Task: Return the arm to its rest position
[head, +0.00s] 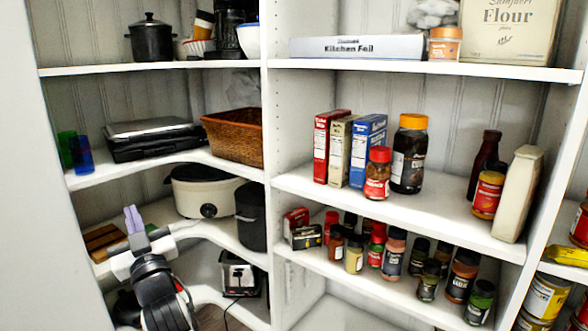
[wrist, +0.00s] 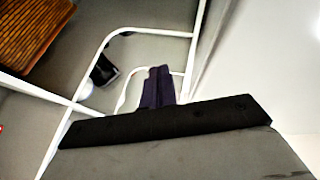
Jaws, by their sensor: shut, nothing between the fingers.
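My gripper (head: 134,219) is in the lower left of the head view, in front of the corner shelves. Its two purple-grey fingers point up and lie together, with nothing between them. My arm below it is black and white. In the wrist view my gripper's dark fingers (wrist: 158,86) show closed beyond the black edge of the gripper body. No object is held.
Corner shelving surrounds the arm, with a white shelf edge (head: 190,162) behind it. A white slow cooker (head: 203,197) and a black canister (head: 251,216) stand right of my gripper. A toaster (head: 240,274) is lower right. A wicker basket (wrist: 28,35) shows in the wrist view.

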